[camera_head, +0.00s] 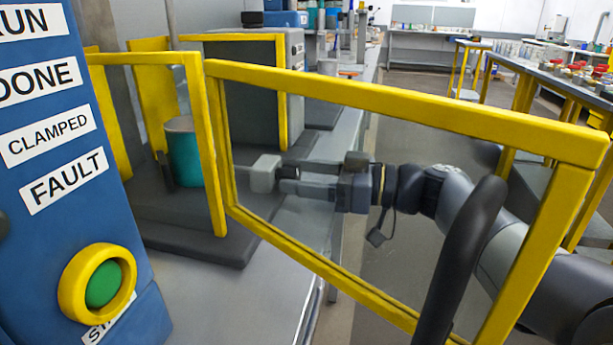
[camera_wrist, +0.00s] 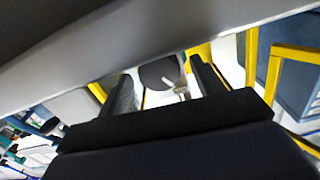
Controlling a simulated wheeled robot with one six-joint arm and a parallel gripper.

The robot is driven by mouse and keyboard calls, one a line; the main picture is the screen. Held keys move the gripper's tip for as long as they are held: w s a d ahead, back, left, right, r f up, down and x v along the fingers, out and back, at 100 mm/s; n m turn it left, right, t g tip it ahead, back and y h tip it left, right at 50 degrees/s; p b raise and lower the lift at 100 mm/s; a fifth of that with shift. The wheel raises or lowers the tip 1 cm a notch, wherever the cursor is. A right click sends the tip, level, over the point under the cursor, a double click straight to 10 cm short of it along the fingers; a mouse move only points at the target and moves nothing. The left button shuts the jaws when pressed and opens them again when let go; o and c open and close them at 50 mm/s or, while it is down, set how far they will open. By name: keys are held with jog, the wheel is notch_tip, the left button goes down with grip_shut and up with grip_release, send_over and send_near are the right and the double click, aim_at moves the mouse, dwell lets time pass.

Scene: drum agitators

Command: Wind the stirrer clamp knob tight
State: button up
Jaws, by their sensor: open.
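My gripper (camera_head: 281,177) is open and reaches left, seen through the open yellow-framed door. A light grey block (camera_head: 263,174) is right at its fingertips; I cannot tell whether they touch. In the wrist view, a round dark grey piece with a white mark (camera_wrist: 157,74), seemingly the clamp knob, shows between the two spread fingers. The fingers do not visibly close on it. A teal drum (camera_head: 184,158) with a grey top stands inside the yellow frame, left of my gripper. The stirrer itself cannot be made out.
The yellow door frame (camera_head: 400,98) crosses in front of my arm. A blue panel (camera_head: 60,215) with lamp labels and a green button (camera_head: 104,284) stands at the near left. A grey cabinet (camera_head: 255,88) is behind. A bench (camera_head: 545,72) with red items is at far right.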

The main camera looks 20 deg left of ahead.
jog(key=c, duration=1)
jog(key=shift+m, duration=0.5)
jog(key=shift+m, duration=1)
jog(key=m+p, duration=0.1)
jog(key=m, duration=0.2)
jog(key=shift+m, duration=0.3)
jog(key=m+p, duration=0.1)
jog(key=m, duration=0.2)
jog(key=shift+w, duration=0.1)
jog(key=shift+m+p, duration=0.7)
jog(key=shift+m, duration=0.7)
